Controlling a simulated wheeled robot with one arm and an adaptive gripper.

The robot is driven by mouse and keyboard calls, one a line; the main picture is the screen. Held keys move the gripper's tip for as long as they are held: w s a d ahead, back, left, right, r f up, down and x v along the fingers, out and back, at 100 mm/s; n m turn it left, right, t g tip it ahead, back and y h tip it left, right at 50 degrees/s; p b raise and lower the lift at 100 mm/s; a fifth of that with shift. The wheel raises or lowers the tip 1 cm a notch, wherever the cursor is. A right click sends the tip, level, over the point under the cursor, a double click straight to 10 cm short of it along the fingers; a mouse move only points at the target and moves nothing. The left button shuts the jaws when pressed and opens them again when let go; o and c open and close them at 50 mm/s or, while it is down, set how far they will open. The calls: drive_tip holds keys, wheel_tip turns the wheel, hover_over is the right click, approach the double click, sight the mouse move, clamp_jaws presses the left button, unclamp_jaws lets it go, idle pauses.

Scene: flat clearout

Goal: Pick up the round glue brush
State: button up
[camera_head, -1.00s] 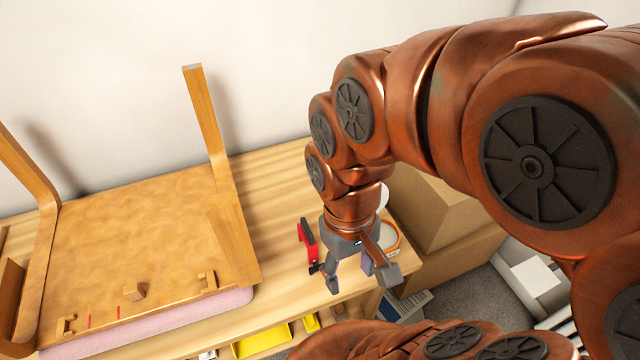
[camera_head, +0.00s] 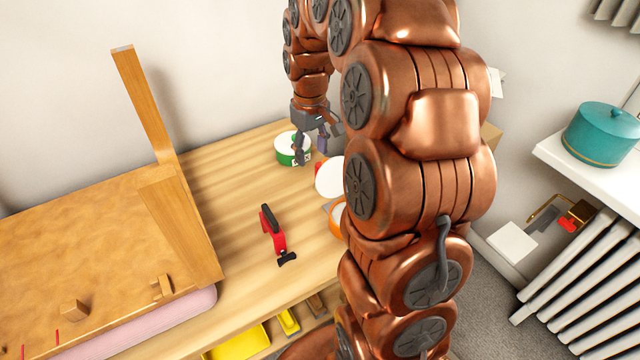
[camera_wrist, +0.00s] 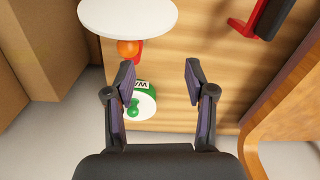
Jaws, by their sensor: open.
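A green and white round tub (camera_head: 289,152) stands at the far end of the wooden worktop. In the wrist view the tub (camera_wrist: 142,112) shows a white top, a label and a small green knobbed piece (camera_wrist: 133,106) on it. That piece may be the round glue brush; I cannot tell for sure. My gripper (camera_head: 318,150) is open and points down beside the tub. In the wrist view my gripper (camera_wrist: 160,72) has empty jaws, and the tub lies near the left finger, partly behind it.
A white disc (camera_head: 330,178) above an orange-rimmed item (camera_head: 338,218) stands nearer on the worktop (camera_head: 235,185). A red and black clamp-like tool (camera_head: 274,234) lies to its left. An upturned wooden table (camera_head: 90,245) fills the left. A radiator (camera_head: 580,275) is at right.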

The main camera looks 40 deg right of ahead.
hover_over(320, 164)
wheel_tip(320, 164, down, 3)
drive_tip(key=shift+s+b, duration=0.1)
drive_tip(key=shift+b, duration=0.3)
drive_tip(key=shift+a+f+p, duration=0.1)
drive_tip(key=shift+f+p, duration=0.6)
drive_tip(key=shift+f, duration=3.05)
clamp_jaws()
drive_tip(key=shift+r, duration=0.1)
wheel_tip(320, 164, up, 18)
drive_tip(key=b, duration=0.1)
drive_tip(key=shift+b, duration=0.35)
